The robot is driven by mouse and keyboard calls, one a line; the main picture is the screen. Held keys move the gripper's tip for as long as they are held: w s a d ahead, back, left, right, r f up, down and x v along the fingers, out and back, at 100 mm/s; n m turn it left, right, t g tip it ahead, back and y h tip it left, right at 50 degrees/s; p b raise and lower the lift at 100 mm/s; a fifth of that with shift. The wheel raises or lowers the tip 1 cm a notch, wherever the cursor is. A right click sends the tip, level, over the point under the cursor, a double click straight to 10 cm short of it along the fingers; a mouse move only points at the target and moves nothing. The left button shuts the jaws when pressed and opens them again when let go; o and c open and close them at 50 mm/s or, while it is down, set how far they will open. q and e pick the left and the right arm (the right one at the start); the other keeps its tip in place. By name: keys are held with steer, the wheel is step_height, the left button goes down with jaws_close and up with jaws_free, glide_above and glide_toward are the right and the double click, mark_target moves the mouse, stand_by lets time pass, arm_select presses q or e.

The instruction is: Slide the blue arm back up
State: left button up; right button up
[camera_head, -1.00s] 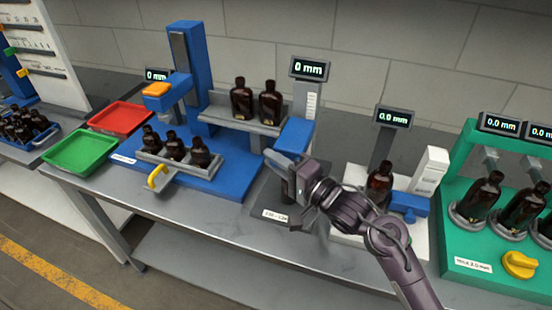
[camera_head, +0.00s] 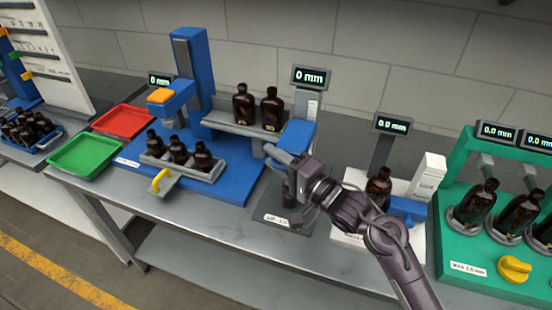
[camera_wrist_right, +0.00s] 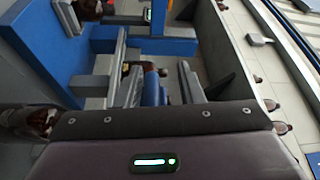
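The blue arm (camera_head: 297,138) sticks out from the grey post of the middle gauge, whose display (camera_head: 311,77) reads 0 mm. A dark bottle (camera_head: 290,192) stands below it, partly hidden by my right gripper. My right gripper (camera_head: 283,157) is just in front of and below the blue arm, its fingers pointing left. In the right wrist view the two fingers (camera_wrist_right: 154,80) are apart. A blue part and a brown bottle show in the gap; I cannot tell if either touches a finger. My left gripper is not in view.
A blue stand (camera_head: 193,85) with a bottle rack and two bottles on a grey shelf is to the left. A white gauge with a bottle (camera_head: 378,187) and a green fixture (camera_head: 450,240) are to the right. Red and green trays (camera_head: 86,157) lie at the far left.

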steer(key=shift+s+d+f, duration=0.15)
steer(key=shift+s+d, duration=0.05)
steer(key=b+v, duration=0.2)
steer(key=v, duration=0.5)
steer(key=shift+s+d, duration=0.15)
